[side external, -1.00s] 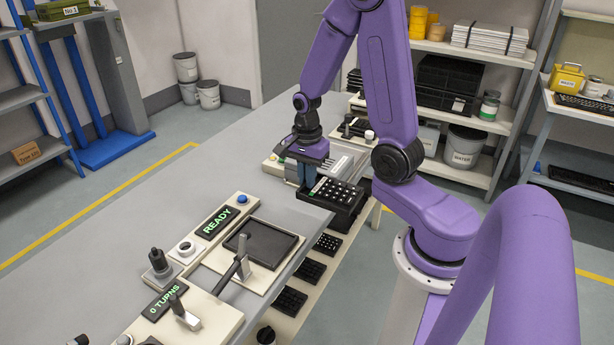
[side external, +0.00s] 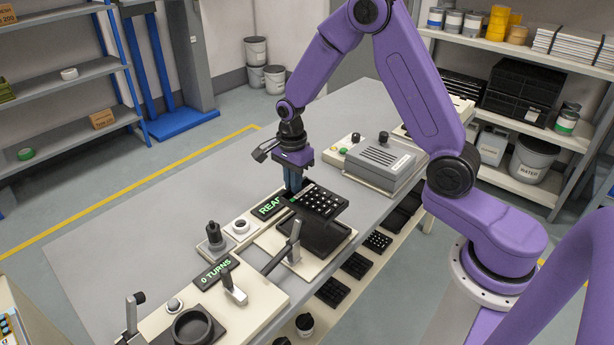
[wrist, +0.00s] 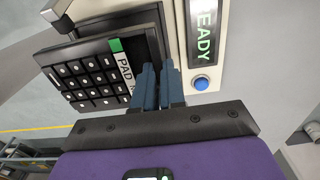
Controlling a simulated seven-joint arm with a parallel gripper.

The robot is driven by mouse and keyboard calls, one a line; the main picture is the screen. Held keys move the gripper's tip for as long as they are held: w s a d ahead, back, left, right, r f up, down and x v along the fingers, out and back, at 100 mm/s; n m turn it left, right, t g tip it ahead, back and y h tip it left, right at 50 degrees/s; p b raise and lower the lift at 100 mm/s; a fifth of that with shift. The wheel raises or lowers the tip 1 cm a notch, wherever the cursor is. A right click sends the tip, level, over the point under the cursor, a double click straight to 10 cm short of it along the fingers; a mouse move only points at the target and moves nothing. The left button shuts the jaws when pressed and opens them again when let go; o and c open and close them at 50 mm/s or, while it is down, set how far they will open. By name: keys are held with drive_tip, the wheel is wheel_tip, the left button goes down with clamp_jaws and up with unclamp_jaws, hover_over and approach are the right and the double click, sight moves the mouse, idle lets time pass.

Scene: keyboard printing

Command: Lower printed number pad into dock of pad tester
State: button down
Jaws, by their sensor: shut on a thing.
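The printed number pad (side external: 318,202) is black with white-marked keys and a green patch at one corner. My gripper (side external: 292,187) is shut on its edge at the green-patch end. The pad hangs above the dark recessed dock (side external: 322,240) of the pad tester (side external: 345,232), apart from it and roughly level. In the wrist view the pad (wrist: 88,72) extends left from my gripper's blue fingers (wrist: 158,85), covering much of the dock. The tester's display (side external: 269,206) is partly hidden in the side view; it reads READY in the wrist view (wrist: 203,35).
A lever with a metal bracket (side external: 294,245) stands at the dock's near-left edge. A blue button (wrist: 202,83) sits beside the display. A "0 TURNS" station (side external: 217,272) is at front left, a grey boxy machine (side external: 380,160) behind. Several pads lie on a lower shelf (side external: 356,265).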

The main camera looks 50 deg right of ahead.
drive_tip(key=shift+f, duration=3.2)
drive_tip(key=shift+f, duration=0.95)
idle(0.3)
drive_tip(key=c, duration=1.1)
unclamp_jaws()
drive_tip(key=shift+r, duration=3.5)
